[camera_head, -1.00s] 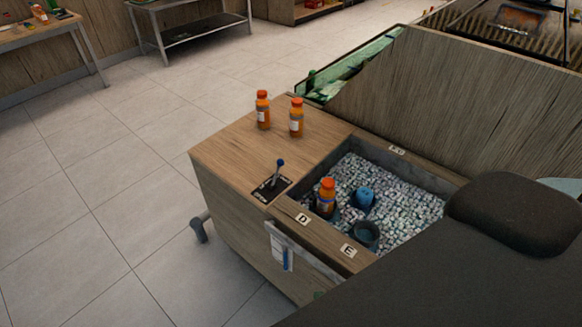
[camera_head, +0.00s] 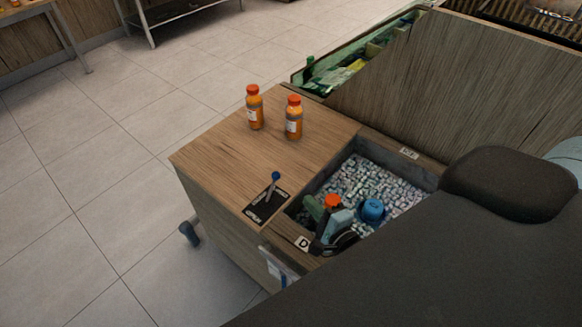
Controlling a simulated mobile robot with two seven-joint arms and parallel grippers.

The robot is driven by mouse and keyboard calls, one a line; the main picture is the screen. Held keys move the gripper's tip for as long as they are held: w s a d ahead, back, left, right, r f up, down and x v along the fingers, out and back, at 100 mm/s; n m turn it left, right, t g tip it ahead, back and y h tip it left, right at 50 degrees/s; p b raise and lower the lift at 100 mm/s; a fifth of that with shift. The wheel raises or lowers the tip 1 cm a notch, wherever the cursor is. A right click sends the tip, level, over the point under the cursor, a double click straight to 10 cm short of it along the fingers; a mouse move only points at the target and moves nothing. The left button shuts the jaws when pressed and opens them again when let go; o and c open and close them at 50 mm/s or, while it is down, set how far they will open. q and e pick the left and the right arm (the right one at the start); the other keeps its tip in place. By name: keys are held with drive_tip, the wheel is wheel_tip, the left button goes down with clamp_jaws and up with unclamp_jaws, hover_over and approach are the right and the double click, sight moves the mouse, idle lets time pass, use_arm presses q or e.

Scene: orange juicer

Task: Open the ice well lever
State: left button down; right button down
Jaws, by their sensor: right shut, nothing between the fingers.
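The lever (camera_head: 271,187), a thin grey stick with a blue knob, stands on a black lettered plate (camera_head: 261,209) at the front of the wooden counter top. It leans slightly to the right. My right gripper (camera_head: 326,228) is shut and empty, low over the front edge of the ice well (camera_head: 387,185), to the right of and apart from the lever. It partly hides an orange-capped bottle (camera_head: 333,201) in the well; I cannot tell whether it touches it. My left gripper is not in view.
Two orange juice bottles (camera_head: 255,111) (camera_head: 293,121) stand on the counter (camera_head: 216,149) behind the lever. A blue cup (camera_head: 372,208) sits in the ice. My own dark arm part covers the lower right. The counter around the lever is clear.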

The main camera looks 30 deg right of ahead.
sight(272, 188)
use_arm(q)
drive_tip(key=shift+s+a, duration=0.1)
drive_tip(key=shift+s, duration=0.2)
use_arm(e)
drive_tip(key=w, duration=0.6)
drive_tip(key=w+f, duration=0.1)
drive_tip(key=w, duration=0.3)
drive_tip(key=shift+a, duration=0.1)
drive_tip(key=shift+s+r, duration=0.1)
idle(0.3)
